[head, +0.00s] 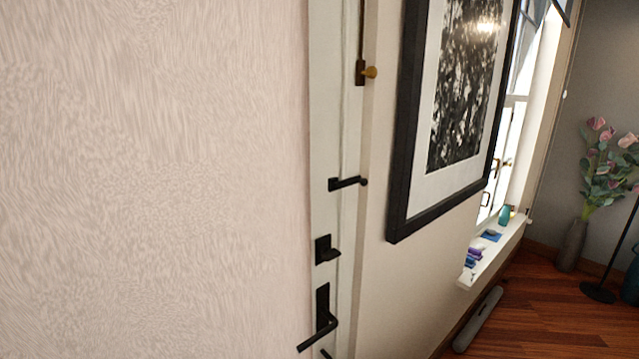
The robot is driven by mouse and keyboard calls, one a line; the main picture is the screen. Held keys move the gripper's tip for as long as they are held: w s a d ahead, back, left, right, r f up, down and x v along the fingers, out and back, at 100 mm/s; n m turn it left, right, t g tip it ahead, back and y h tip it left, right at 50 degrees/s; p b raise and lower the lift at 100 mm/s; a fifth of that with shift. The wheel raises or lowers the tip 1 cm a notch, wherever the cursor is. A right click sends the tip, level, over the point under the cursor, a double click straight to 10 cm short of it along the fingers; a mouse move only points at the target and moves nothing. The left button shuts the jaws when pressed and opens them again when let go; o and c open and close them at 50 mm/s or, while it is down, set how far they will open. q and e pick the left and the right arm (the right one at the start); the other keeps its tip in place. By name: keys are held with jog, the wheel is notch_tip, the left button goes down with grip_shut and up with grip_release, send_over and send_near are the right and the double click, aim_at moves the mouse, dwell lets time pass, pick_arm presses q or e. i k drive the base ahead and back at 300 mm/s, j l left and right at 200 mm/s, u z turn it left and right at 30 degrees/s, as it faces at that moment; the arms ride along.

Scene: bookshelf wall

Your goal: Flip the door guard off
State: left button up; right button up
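A narrow pale door (330,120) stands in steep side view at the middle of the picture. A black bar-shaped fitting, which looks like the door guard (347,183), lies level on it and reaches across towards the right door edge, ending in a small round knob. Below it are a black latch with a turn piece (326,250) and a black lever handle (321,322). Above it is a dark vertical bolt (361,72) with a brass knob. Neither of my grippers is in view.
A pale textured surface (150,180) fills the left half, close by. A black-framed picture (398,150) hangs right of the door. A window sill (497,255) with small items, a flower vase (572,245) and a grey bar (478,320) are farther right. Wood floor (550,320) is open there.

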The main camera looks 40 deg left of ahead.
aim_at(342, 184)
jog(key=u, duration=0.95)
